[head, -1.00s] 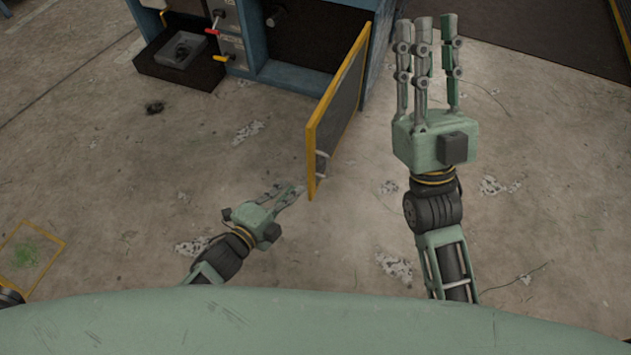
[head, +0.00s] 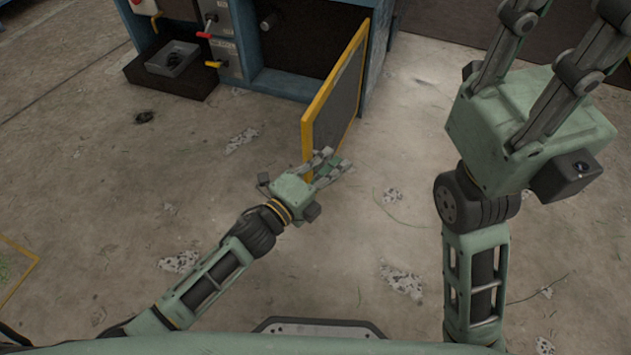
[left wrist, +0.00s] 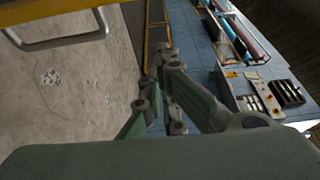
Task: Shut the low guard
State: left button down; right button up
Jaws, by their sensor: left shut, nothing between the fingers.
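The low guard (head: 337,92) is a dark panel with a yellow frame, hinged on the blue machine. It stands swung open, out over the floor. My left gripper (head: 332,163) is shut and empty at the guard's lower near corner; its fingers overlap the corner in the head view, and I cannot tell whether they touch. In the left wrist view the shut fingers (left wrist: 166,88) point toward a yellow-edged strip, and a grey looped bar (left wrist: 62,43) shows at upper left. My right gripper (head: 562,35) is raised at the right, fingers spread, some tips out of frame.
The blue machine (head: 285,82) has an open dark bay behind the guard. Red (head: 207,27) and yellow (head: 213,64) handles and a dark tray (head: 172,62) are left of it. The concrete floor around the guard is mostly clear.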

pick_arm(q)
jog(key=shift+w+a+b, duration=0.2)
jog(key=shift+a, duration=0.45)
jog(key=shift+w+a+b, duration=0.15)
jog(key=shift+w+a, duration=0.1)
jog(key=shift+a, duration=0.4)
jog(key=shift+w+a+b, duration=0.2)
jog(key=shift+a, duration=0.45)
